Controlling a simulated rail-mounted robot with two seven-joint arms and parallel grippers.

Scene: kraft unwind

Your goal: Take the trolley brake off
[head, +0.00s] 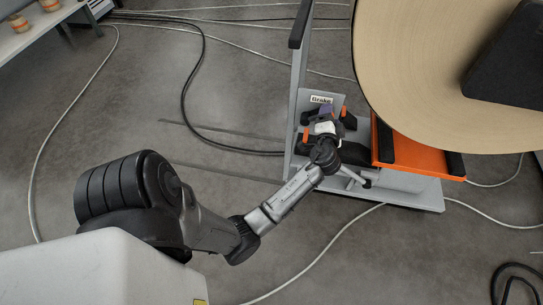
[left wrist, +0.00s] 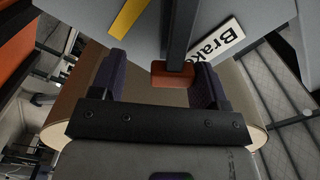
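The grey trolley (head: 415,197) stands at the right, with a white "Brake" label (head: 321,99) on its end plate; the label also shows in the left wrist view (left wrist: 216,42). In that view a dark lever bar (left wrist: 178,35) ends in a red-orange tip (left wrist: 172,75). My left gripper (head: 326,112) is at the trolley's end, just below the label. In the wrist view its purple fingers (left wrist: 158,84) are apart, with the lever tip between them. A gap shows on the tip's left; contact on the right cannot be told. My right gripper is not in view.
A large kraft roll (head: 430,75) overhangs the trolley's orange cradle (head: 420,155). An upright grey post (head: 299,70) rises beside the label. Cables (head: 200,80) lie across the floor. A bench (head: 30,32) with small rolls is at the upper left.

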